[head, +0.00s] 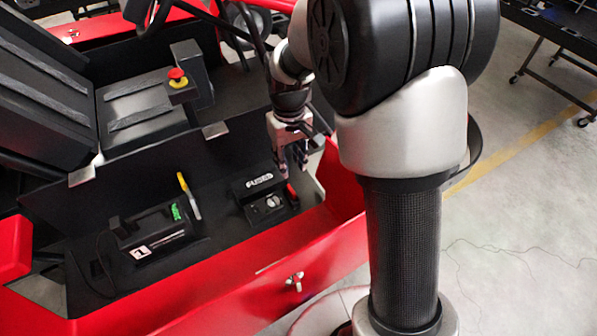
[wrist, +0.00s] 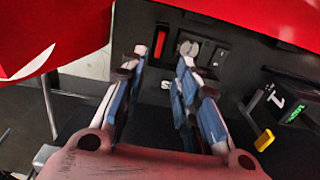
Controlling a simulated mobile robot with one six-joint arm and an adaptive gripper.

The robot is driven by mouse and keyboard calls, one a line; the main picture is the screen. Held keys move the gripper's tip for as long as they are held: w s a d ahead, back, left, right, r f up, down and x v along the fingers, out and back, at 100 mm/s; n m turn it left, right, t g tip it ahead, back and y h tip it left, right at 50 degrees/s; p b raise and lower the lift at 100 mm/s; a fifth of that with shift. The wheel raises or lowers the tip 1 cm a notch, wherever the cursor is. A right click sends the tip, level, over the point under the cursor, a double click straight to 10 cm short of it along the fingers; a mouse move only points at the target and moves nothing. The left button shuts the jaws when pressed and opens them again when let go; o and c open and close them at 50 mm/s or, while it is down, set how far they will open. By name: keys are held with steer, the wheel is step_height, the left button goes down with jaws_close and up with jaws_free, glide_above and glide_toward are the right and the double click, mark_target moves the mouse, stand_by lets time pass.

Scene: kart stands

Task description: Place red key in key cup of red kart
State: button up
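My gripper (head: 293,168) points down just above the fuse box (head: 262,190) on the red kart's (head: 240,292) black side ledge. In the wrist view my gripper (wrist: 173,48) has its two fingers apart, with no object visible between them. A small red piece (head: 292,192) sits at the fuse box's right end. I cannot make out a key cup. The fingers partly cover the box's lettering in the wrist view.
A black box marked 1 (head: 155,238) with a green part stands left of the fuse box. A red button (head: 177,75) is near the seat. A wing nut (head: 295,280) sticks out of the kart's red side.

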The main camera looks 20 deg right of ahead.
steer(key=s+r+t, duration=0.2)
steer(key=s+r, duration=0.6)
steer(key=r, duration=0.3)
steer(key=s+r+m+t, duration=0.2)
steer(key=s+r, duration=0.2)
steer(key=s, duration=1.2)
steer(key=shift+t, duration=0.3)
